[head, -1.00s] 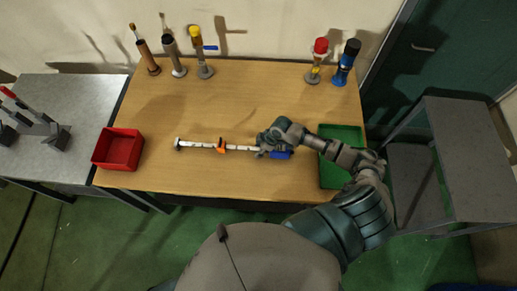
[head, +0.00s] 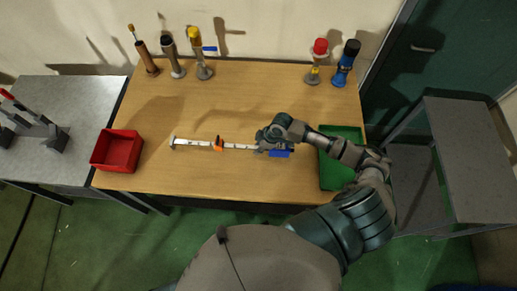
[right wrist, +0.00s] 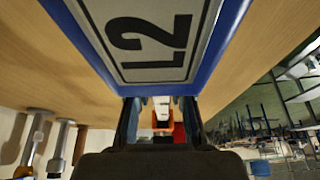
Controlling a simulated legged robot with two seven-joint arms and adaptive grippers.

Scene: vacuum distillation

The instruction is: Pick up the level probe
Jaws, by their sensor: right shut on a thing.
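The level probe is a thin white rod with dark bands (head: 190,143), an orange float (head: 218,145) near its middle and a blue head (head: 279,154) at its right end. It lies lengthwise over the middle of the wooden table. My right gripper (head: 262,146) is shut on the rod beside the blue head. In the right wrist view the blue head shows a white plate marked L2 (right wrist: 150,45), with the orange float (right wrist: 161,124) beyond the fingers (right wrist: 160,112). Whether the probe is clear of the table is hard to tell. My left gripper is not in view.
A red bin (head: 117,151) stands at the table's left, and a green tray (head: 330,173) lies under my right forearm. Several upright instruments stand along the back edge, including a yellow-topped one (head: 199,55) and a red-topped one (head: 317,60). The table's middle is otherwise clear.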

